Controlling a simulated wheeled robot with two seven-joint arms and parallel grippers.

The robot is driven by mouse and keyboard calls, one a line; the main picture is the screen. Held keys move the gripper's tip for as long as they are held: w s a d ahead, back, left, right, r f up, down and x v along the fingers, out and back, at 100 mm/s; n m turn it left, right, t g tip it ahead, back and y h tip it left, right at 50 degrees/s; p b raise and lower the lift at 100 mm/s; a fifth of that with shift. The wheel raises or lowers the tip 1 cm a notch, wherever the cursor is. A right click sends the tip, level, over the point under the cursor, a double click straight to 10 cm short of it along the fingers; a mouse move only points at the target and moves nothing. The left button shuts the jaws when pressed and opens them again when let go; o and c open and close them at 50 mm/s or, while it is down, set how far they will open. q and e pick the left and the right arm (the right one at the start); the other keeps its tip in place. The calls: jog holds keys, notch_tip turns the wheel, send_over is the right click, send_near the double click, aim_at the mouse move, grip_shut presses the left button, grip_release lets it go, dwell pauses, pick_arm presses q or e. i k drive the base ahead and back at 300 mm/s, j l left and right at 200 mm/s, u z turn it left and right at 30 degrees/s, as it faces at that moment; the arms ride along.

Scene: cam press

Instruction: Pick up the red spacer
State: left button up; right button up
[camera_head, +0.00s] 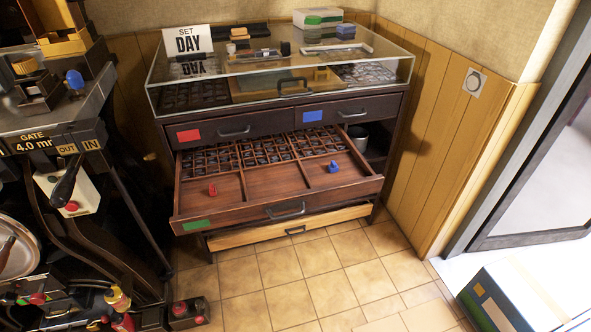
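A small red piece (212,189), which looks like the red spacer, stands in the front left compartment of the open wooden drawer (285,212). A similar blue piece (333,167) stands in the front right compartment of the same drawer. The front middle compartment looks empty. The drawer is pulled out from the dark cabinet and has a green label (197,224) on its front. Neither of my grippers can be made out in the head view.
Small dividers with metal pieces fill the drawer's back. A lighter drawer (290,230) is slightly out below. The closed drawers above have red (189,135) and blue (312,116) labels. A machine (60,130) stands left, a box (510,300) lower right.

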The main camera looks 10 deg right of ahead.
aim_at(212, 191)
jog(key=i+j, duration=0.1)
jog(key=j, duration=0.3)
jog(key=i+j, duration=0.1)
jog(key=j, duration=0.3)
jog(key=i+j, duration=0.1)
jog(key=j, duration=0.3)
jog(key=i+j, duration=0.1)
jog(key=j, duration=0.3)
jog(key=i+j+z, duration=0.1)
jog(key=j, duration=0.3)
